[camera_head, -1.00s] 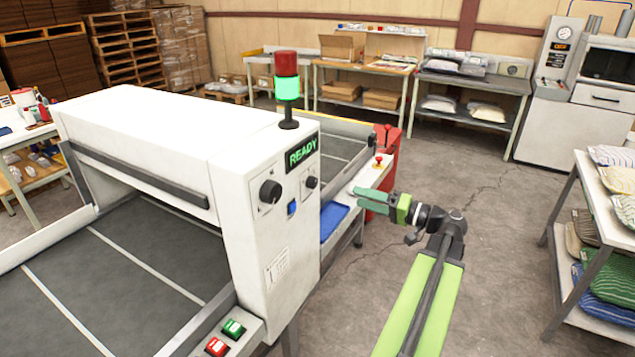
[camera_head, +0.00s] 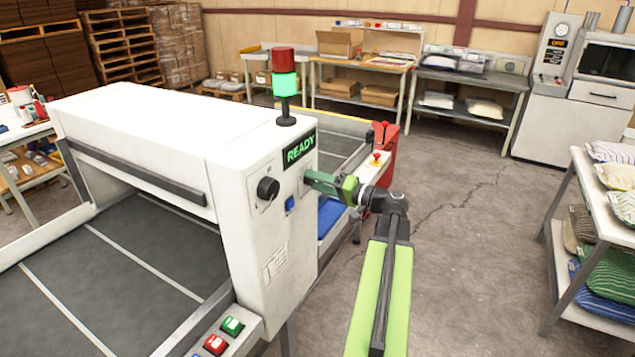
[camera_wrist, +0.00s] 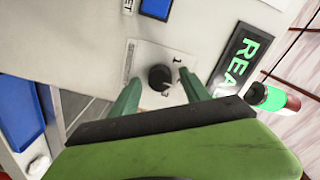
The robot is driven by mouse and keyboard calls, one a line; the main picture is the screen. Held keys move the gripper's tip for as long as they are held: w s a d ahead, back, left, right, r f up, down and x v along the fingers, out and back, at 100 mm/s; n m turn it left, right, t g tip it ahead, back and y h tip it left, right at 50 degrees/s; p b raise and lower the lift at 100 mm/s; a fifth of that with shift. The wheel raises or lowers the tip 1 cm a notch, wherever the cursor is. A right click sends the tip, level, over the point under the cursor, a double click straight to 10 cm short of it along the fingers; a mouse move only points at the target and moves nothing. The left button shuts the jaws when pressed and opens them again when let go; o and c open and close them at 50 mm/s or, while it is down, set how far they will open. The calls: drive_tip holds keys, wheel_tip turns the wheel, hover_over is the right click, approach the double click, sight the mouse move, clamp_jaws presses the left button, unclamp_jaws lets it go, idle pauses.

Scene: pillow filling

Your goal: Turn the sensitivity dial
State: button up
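The white machine (camera_head: 245,240) has a front panel with a large black dial (camera_head: 268,188) on its left. A smaller black dial (camera_wrist: 160,77) on a marked plate shows in the wrist view. My gripper (camera_head: 310,178) hides it in the head view. My gripper (camera_wrist: 158,80) is open in the wrist view, with one green finger on each side of the small dial. The fingertips are close to the panel; I cannot tell whether they touch the dial. I cannot read which dial is labelled sensitivity.
A blue button (camera_head: 291,205) sits beside the dials, below a green READY display (camera_head: 300,148). A signal tower (camera_head: 285,85) stands on top. Red (camera_head: 215,344) and green (camera_head: 232,326) buttons are below. A shelf with pillows (camera_head: 608,235) stands right; the floor between is free.

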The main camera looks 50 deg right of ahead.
clamp_jaws()
drive_tip(key=shift+m, duration=0.4)
drive_tip(key=m, duration=0.4)
drive_tip(key=shift+m, duration=0.4)
drive_tip(key=m, duration=0.6)
drive_tip(key=shift+m, duration=0.3)
drive_tip(key=shift+o, duration=0.3)
unclamp_jaws()
